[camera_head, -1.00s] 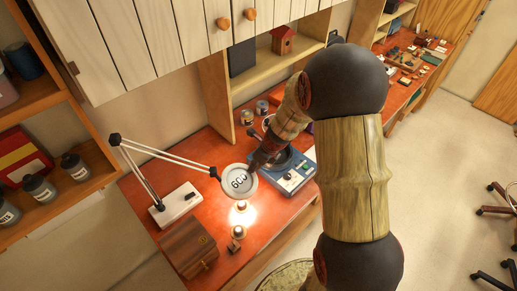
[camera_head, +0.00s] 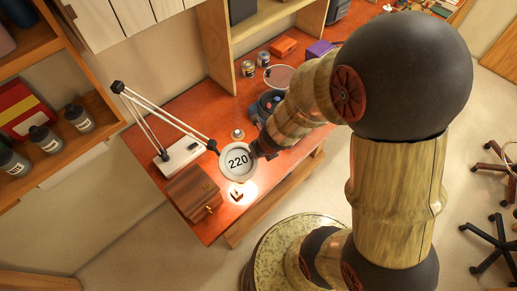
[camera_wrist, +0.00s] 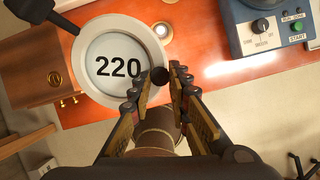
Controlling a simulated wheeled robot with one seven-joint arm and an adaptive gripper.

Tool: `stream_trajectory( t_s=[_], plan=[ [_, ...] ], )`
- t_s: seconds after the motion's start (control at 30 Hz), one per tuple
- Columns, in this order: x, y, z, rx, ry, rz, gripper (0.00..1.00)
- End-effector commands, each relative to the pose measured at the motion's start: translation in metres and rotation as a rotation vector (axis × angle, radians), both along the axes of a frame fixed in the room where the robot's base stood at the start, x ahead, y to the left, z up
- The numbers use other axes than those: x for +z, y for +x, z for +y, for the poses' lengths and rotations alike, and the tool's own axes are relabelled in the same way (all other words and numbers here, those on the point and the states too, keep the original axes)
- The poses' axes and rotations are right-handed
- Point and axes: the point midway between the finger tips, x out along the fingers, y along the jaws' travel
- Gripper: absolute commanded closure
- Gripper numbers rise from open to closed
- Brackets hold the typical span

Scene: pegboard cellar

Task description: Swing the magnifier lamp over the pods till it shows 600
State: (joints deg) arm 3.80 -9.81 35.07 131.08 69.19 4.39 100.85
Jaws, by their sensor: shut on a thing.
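The magnifier lamp's round head (camera_head: 222,174) hangs over the red bench, and its lens reads 220. Its jointed arm (camera_head: 165,118) runs back to a white base (camera_head: 178,156). In the wrist view the lamp head's white rim (camera_wrist: 80,85) is at upper left, showing 220. My gripper (camera_head: 262,147) is at the right side of the head. In the wrist view my gripper (camera_wrist: 158,78) is shut on the dark knob at the rim. A small domed metal piece (camera_head: 238,134), possibly a pod, stands behind the head. Another (camera_head: 236,195) stands in front, in bright light.
A wooden box (camera_head: 195,192) sits left of the lit spot, near the bench's front edge. A blue control unit (camera_wrist: 268,40) with a dial and green START button is to the right.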

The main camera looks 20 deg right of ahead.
Motion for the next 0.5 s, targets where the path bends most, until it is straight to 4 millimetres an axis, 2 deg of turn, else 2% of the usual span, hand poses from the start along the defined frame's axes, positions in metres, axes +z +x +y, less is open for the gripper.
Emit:
stream_trajectory(
  t_s=[0.27,0.3,0.5],
  plan=[
    [0.0011,0.0013,0.0004,0.000,0.000,-0.003,1.00],
    [0.0011,0.0014,0.0003,0.000,0.000,-0.003,0.81],
    [0.0007,0.0010,0.0003,0.001,0.001,-0.002,0.70]
  ],
)
